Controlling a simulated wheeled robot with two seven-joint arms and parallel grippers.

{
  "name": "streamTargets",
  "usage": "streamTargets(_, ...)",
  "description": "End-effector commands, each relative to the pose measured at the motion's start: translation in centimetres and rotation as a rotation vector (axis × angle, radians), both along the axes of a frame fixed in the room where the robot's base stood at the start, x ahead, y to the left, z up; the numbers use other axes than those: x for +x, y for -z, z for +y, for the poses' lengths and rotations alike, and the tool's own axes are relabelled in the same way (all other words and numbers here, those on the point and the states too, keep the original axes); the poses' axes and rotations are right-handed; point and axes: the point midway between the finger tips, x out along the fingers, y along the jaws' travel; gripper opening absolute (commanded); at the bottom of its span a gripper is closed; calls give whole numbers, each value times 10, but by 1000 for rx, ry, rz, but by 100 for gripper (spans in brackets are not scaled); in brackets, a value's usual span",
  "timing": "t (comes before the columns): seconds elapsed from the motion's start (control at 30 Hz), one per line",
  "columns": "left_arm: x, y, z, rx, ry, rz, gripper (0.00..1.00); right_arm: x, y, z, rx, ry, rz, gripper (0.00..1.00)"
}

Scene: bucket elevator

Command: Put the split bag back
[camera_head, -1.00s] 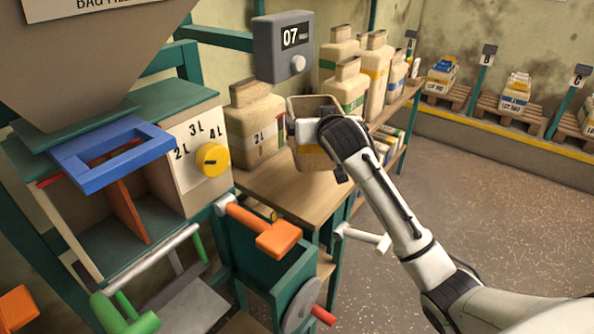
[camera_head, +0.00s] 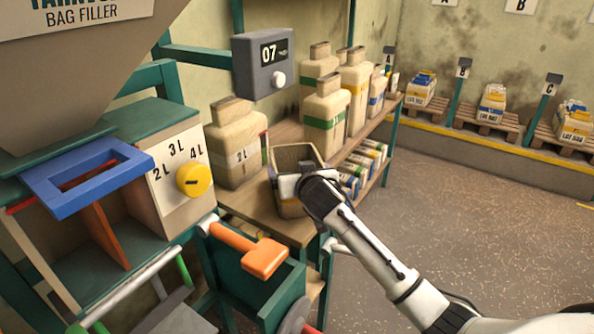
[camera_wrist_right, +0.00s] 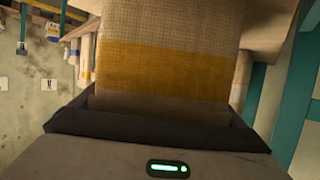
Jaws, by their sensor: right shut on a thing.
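My right gripper (camera_head: 312,188) is shut on an open-topped tan bag (camera_head: 290,208) with a dark interior. The bag is roughly upright at the front edge of the wooden shelf top; I cannot tell whether it touches the wood. In the right wrist view the bag (camera_wrist_right: 165,65) fills the middle, with an ochre band across its woven side, against the dark jaws (camera_wrist_right: 150,122). Its lower part is partly hidden by the gripper in the head view. I cannot make out a split. My left gripper is not in view.
A large tan bag (camera_head: 236,145) stands left of the held bag. Several banded bags (camera_head: 326,115) stand behind it. Smaller packets (camera_head: 368,160) fill a lower shelf. The grey 07 display box (camera_head: 263,65) hangs above.

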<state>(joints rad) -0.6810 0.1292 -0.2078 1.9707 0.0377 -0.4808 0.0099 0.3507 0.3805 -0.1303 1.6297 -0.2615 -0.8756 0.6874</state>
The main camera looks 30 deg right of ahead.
Motion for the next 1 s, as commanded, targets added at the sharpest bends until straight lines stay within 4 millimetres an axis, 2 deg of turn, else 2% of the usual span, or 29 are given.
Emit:
streamTargets(0.17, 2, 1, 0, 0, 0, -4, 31, 0, 3, 0, 0, -1, -1, 31)
streamTargets(0.2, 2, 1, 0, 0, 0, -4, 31, 0, 4, 0, 0, -1, 0, 95)
streamTargets(0.23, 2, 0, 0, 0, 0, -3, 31, 0, 3, 0, 0, -1, 0, 100)
streamTargets(0.57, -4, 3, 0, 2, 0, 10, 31, -1, -2, 1, 0, 0, 0, 100)
streamTargets(0.77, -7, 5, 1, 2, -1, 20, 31, -26, -11, 12, 2, -2, -1, 100)
streamTargets(1.0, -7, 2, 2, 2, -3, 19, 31, -69, -27, 30, 2, -1, -1, 100)
